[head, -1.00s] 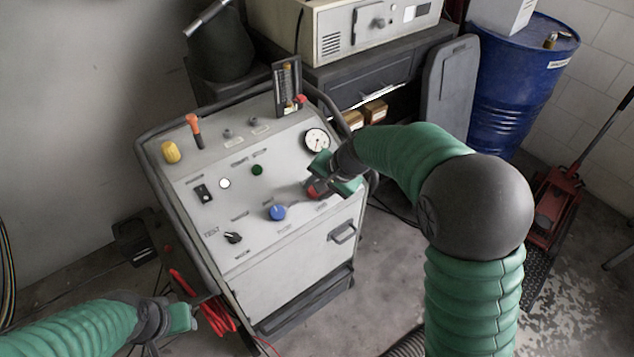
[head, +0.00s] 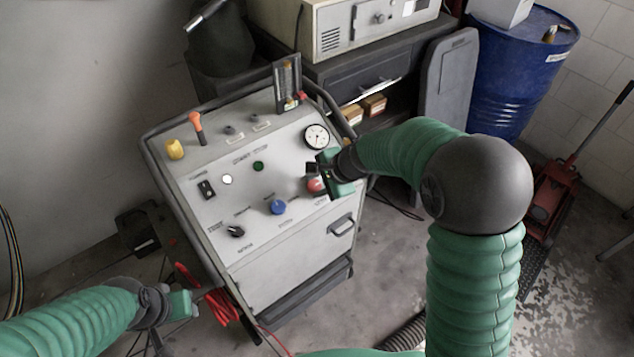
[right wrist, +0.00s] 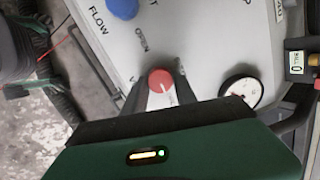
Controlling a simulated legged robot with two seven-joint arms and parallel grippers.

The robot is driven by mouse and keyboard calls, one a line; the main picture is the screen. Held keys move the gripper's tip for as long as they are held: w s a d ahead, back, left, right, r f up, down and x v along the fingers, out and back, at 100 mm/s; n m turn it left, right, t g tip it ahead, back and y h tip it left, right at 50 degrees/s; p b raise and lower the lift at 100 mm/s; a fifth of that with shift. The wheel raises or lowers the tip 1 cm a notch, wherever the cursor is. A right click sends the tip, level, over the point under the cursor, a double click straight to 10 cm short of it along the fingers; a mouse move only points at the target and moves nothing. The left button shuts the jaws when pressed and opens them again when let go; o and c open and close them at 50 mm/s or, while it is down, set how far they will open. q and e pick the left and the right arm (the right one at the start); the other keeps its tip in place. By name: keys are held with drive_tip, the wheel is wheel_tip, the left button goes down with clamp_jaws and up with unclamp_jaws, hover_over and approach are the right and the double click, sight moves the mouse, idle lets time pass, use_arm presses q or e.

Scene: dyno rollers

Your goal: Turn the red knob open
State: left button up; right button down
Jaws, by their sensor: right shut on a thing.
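The red knob (head: 315,184) is on the sloped grey panel of the wheeled machine (head: 290,248), below the round gauge (head: 316,136).
A blue knob (head: 278,207) and a black knob (head: 236,231) sit left of the red one. A dark tubular frame (head: 150,150) edges the panel. A blue drum (head: 510,80) and red jack (head: 555,200) stand right.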

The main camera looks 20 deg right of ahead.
drive_tip(key=shift+d, duration=0.1)
drive_tip(key=c, duration=1)
unclamp_jaws()
drive_tip(key=p+v, duration=0.4)
drive_tip(key=v, duration=1.2)
drive_tip(key=shift+s+r, duration=0.2)
drive_tip(key=shift+r, duration=0.1)
drive_tip(key=shift+d, duration=0.15)
drive_tip(key=s+a+f+n+g+h+p, duration=0.1)
drive_tip(key=s+f+n+p, duration=0.1)
drive_tip(key=s+f+n, duration=0.2)
drive_tip(key=s+f+n+g+h+p, duration=0.2)
drive_tip(key=s+f+n, duration=0.2)
drive_tip(key=s+n, duration=0.6)
drive_tip(key=shift+s+a+f+n, duration=0.25)
drive_tip(key=shift+a+n, duration=0.1)
drive_tip(key=shift+n, duration=0.65)
